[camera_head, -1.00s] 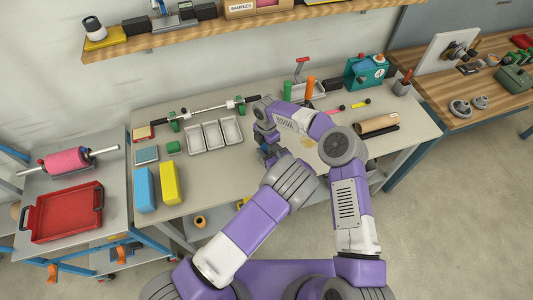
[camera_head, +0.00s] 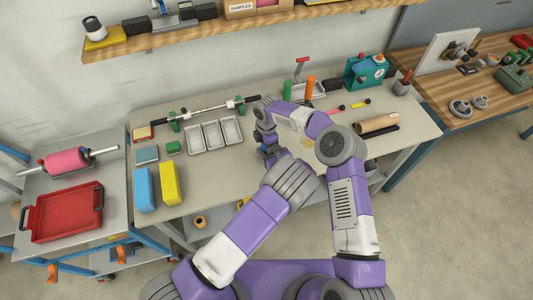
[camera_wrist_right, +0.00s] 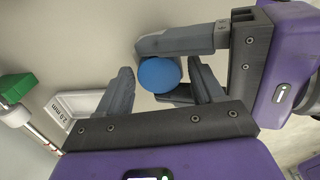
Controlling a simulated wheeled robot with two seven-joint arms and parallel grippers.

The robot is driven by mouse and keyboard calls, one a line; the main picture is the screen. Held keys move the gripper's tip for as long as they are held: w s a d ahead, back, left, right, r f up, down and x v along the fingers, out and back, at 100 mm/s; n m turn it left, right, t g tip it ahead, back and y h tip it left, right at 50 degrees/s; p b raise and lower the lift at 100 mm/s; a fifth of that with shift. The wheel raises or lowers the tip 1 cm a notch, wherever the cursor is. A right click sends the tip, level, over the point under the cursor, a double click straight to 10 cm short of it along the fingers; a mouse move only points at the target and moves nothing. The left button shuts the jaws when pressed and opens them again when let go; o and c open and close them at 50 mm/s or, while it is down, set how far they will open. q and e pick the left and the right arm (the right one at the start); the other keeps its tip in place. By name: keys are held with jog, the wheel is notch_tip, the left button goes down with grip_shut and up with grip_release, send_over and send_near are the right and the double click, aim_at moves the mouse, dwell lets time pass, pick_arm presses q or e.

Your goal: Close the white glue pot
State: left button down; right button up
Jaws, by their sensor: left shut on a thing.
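In the right wrist view, a round blue thing (camera_wrist_right: 158,74), perhaps the pot's lid, sits between the fingers of my left gripper (camera_wrist_right: 176,72), which comes in from the right and is shut on it. My right gripper (camera_wrist_right: 163,88) comes from below with its two dark fingers spread wide, one on each side of the blue thing and apart from it. In the head view my left gripper (camera_head: 268,152) and my right gripper (camera_head: 263,118) are close together over the bench. I cannot make out the white pot body; the grippers and arms cover that spot.
Three grey trays (camera_head: 210,134) lie left of the grippers, with a metal rod (camera_head: 208,108) behind them. A green and an orange cylinder (camera_head: 310,88) stand behind. A brown roll (camera_head: 377,124) lies to the right. Blue and yellow blocks (camera_head: 170,184) stand front left.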

pick_arm(q)
jog(key=shift+f, duration=0.1)
pick_arm(e)
jog(key=shift+o, duration=0.2)
jog(key=shift+r, duration=0.1)
jog(key=shift+r, duration=2.3)
jog(key=shift+c, duration=1.4)
jog(key=shift+r+m, duration=0.7)
jog(key=shift+r, duration=0.9)
jog(key=shift+f, duration=4)
